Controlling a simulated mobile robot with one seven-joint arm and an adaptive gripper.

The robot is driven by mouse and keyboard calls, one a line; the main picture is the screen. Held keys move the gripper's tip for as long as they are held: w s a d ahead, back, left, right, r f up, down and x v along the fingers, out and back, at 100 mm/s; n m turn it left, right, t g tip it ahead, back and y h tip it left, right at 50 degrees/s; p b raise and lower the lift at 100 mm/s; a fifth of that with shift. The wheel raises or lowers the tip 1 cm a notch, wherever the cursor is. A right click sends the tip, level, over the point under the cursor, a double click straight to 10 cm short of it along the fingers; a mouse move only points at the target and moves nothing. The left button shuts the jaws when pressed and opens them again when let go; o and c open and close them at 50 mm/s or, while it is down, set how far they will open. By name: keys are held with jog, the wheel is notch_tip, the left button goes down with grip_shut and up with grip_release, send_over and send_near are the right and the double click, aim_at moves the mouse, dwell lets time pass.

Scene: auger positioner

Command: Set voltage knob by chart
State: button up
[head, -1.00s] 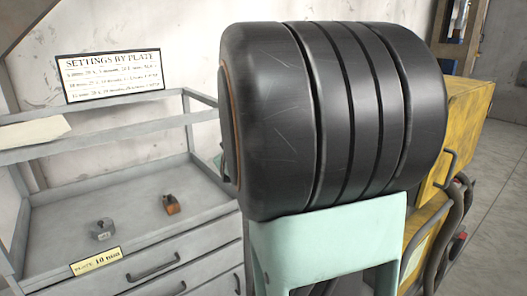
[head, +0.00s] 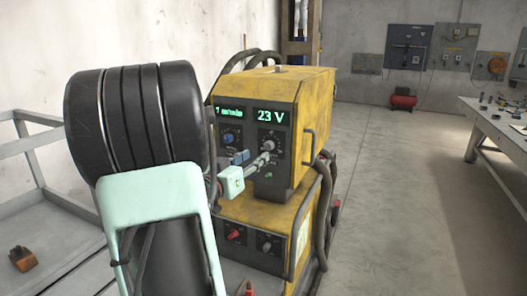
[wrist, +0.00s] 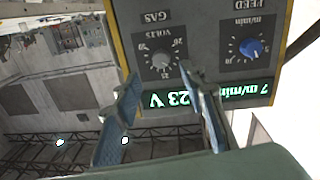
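The yellow welding power source (head: 287,92) stands at the middle of the head view. Its lit voltage display (head: 271,116) reads 23 V, also in the wrist view (wrist: 172,99), where the panel appears upside down. The grey voltage knob (wrist: 161,59) is marked VOLTS with numbers around it; in the head view (head: 268,146) it sits below the display. My gripper (wrist: 160,75) is open, with one finger to each side of the knob's lower part in the picture. Its fingertips are apart, and I cannot tell whether either touches the knob. The settings chart is out of view.
A blue feed knob (wrist: 251,48) sits beside the voltage knob, with a 7 m/min display (wrist: 244,90). A lower unit (head: 250,225) carries more knobs. Hoses (head: 322,205) hang at the right side.

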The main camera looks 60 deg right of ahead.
aim_at(267, 148)
jog(key=d, duration=0.7)
jog(key=shift+d, duration=0.2)
jog(key=shift+c, duration=0.5)
grip_shut()
